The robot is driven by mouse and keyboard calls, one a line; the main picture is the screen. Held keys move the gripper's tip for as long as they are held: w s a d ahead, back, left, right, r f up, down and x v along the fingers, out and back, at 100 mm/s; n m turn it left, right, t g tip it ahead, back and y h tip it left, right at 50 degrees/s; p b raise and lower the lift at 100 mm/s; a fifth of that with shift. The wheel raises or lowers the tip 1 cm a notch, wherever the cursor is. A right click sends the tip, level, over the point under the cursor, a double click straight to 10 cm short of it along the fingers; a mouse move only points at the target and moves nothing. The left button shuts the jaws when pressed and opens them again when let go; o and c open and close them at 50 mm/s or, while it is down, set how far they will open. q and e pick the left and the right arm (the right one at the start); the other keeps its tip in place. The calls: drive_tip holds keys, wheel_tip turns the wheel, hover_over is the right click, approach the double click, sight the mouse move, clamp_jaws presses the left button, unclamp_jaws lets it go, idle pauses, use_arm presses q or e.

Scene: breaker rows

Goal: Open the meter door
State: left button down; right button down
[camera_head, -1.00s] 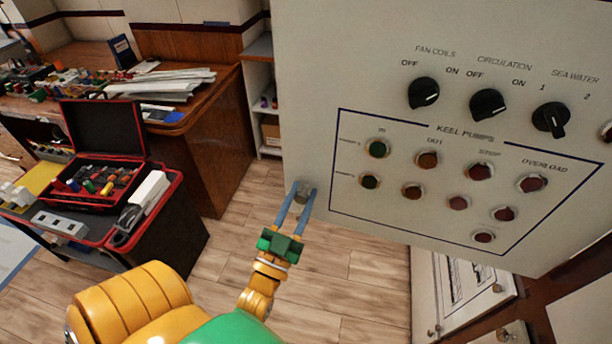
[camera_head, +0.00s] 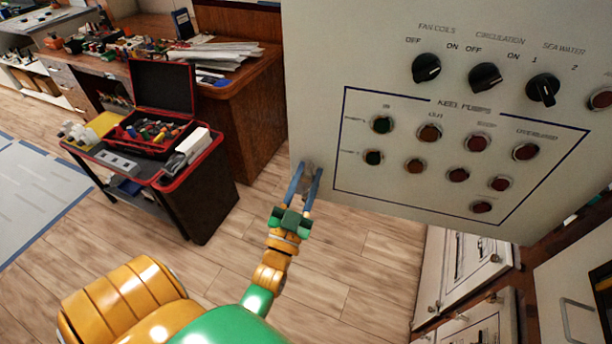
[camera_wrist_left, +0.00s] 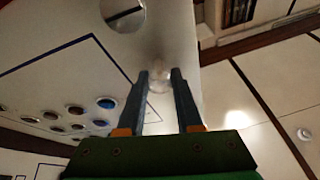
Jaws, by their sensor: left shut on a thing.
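The meter door appears to be the large pale panel (camera_head: 390,50) with dark rotary knobs and a framed block marked KEEL PUMPS; it also fills the left of the left wrist view (camera_wrist_left: 60,75). A small metallic knob (camera_head: 308,165) sits at its lower left edge. My left gripper (camera_head: 307,178) is shut on this knob, its two blue fingers on either side of it. In the left wrist view the fingers (camera_wrist_left: 160,82) flank the shiny knob (camera_wrist_left: 159,72), which they partly hide. The door's hinge is not clearly visible. My right gripper is not in view.
A black case with red trim (camera_head: 165,100) stands open on a cart at the left. A wooden desk (camera_head: 245,100) with papers is behind it. Lower cabinets (camera_head: 465,265) show at the bottom right. The wooden floor (camera_head: 345,270) below my left gripper is clear.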

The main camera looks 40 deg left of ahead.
use_arm(q)
drive_tip(key=c, duration=0.6)
unclamp_jaws()
drive_tip(key=shift+s+d+r, duration=0.1)
drive_tip(key=shift+s+d, duration=0.05)
drive_tip(key=shift+s+f, duration=0.1)
drive_tip(key=shift+f, duration=0.15)
drive_tip(key=b+v, duration=0.2)
drive_tip(key=v, duration=0.4)
drive_tip(key=shift+s+d+b, duration=0.15)
drive_tip(key=shift+s+b, duration=0.1)
drive_tip(key=shift+b, duration=0.05)
